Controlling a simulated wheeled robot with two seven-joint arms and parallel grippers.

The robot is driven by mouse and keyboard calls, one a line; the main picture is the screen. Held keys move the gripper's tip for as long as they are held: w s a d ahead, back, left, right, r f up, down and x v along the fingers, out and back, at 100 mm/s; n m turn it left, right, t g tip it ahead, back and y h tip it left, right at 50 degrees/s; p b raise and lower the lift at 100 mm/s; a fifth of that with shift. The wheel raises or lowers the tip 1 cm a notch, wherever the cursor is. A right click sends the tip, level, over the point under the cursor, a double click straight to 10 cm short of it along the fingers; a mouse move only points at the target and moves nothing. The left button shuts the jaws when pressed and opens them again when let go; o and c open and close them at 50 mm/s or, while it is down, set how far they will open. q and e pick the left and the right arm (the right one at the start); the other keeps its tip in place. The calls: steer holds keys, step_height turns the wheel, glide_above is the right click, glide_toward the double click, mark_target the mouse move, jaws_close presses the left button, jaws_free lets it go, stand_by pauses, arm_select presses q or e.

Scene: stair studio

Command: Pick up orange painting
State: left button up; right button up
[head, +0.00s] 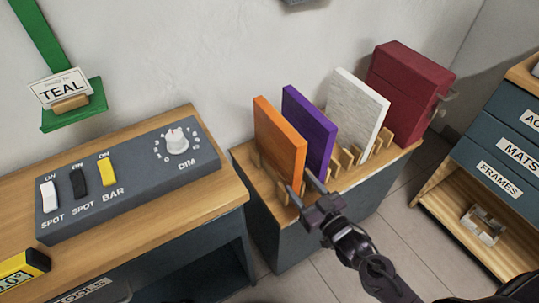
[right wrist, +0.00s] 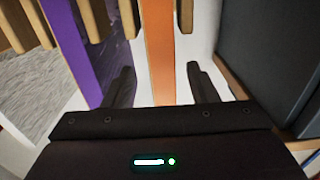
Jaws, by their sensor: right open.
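The orange painting (head: 278,140) stands upright in a wooden slotted rack on a small cabinet, leftmost in the row. My right gripper (head: 303,188) is at its near lower edge in the head view. In the right wrist view the open right gripper (right wrist: 160,88) has one finger on each side of the orange painting's edge (right wrist: 158,50), with gaps showing on both sides. The purple painting (head: 308,130) stands beside it and also shows left of the fingers in the right wrist view (right wrist: 72,50). My left gripper is not in view.
A white canvas (head: 357,112) and a dark red box-like piece (head: 408,90) stand farther right on the cabinet. A switch panel (head: 125,175) lies on the wooden bench at left. A labelled drawer unit (head: 500,165) stands at right, with floor between.

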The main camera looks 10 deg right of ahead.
mark_target(288, 169)
steer(key=shift+x, duration=0.95)
steer(key=x, duration=0.5)
steer(key=shift+a+r, duration=0.1)
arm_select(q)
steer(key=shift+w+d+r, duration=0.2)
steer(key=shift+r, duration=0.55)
arm_select(e)
steer(key=shift+c, duration=0.4)
steer(key=shift+r, duration=0.1)
jaws_close()
